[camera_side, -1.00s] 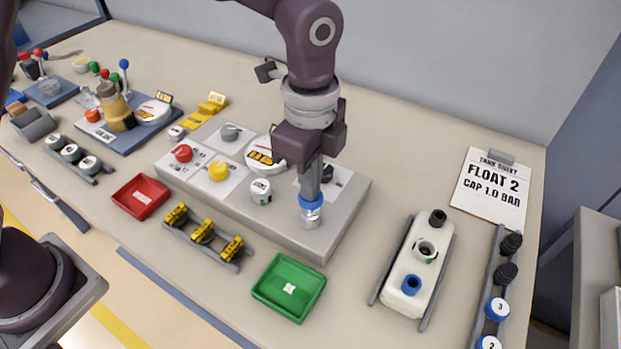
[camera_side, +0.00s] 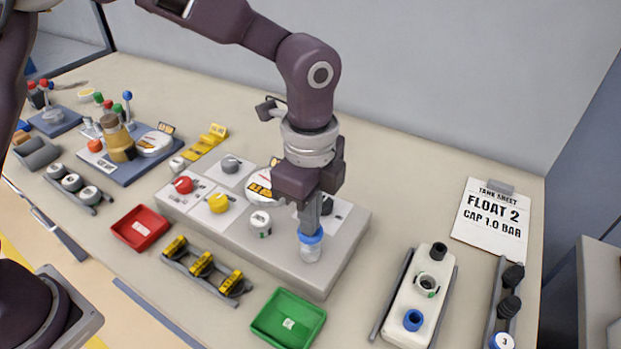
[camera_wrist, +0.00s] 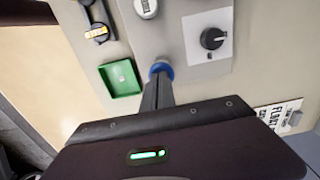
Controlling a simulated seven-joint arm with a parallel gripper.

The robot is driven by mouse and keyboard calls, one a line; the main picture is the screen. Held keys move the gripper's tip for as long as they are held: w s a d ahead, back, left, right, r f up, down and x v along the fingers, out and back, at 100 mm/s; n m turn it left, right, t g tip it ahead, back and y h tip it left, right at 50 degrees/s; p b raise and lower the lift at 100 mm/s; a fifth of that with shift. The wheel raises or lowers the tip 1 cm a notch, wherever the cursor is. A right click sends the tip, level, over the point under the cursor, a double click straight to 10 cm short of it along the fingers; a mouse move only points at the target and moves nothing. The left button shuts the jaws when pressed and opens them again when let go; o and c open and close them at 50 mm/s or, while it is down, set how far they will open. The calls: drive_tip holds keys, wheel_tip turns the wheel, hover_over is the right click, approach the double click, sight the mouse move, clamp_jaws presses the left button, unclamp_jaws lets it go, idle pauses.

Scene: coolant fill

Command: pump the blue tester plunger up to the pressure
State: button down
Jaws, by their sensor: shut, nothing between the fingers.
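The tester plunger has a blue cap (camera_side: 311,236) on a pale, clear-looking cylinder. It stands upright at the front right of the grey panel block (camera_side: 290,268). My gripper (camera_side: 311,228) points straight down with its fingers shut, and the tips meet the top of the blue cap. In the wrist view the blue cap (camera_wrist: 161,69) shows just beyond the shut fingertips (camera_wrist: 158,80), which hide part of it. A white round gauge (camera_side: 259,191) with a yellow-and-black label stands behind, partly covered by my gripper; its reading is too small to tell.
The panel also bears red (camera_side: 183,185), yellow (camera_side: 218,203), white (camera_side: 260,223) and black (camera_wrist: 212,39) knobs. A green tray (camera_side: 304,340) lies in front, a red tray (camera_side: 157,237) to the left. A white tank (camera_side: 405,297) stands right, below a sheet (camera_side: 475,225) reading "FLOAT 2, CAP 1.0 BAR".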

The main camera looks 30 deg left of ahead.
wheel_tip(320, 180, up, 12)
idle(1.6)
wheel_tip(320, 180, up, 2)
drive_tip(key=shift+w+r, duration=0.15)
drive_tip(key=shift+r, duration=0.05)
wheel_tip(320, 180, down, 14)
drive_tip(key=shift+f, duration=0.1)
idle(0.4)
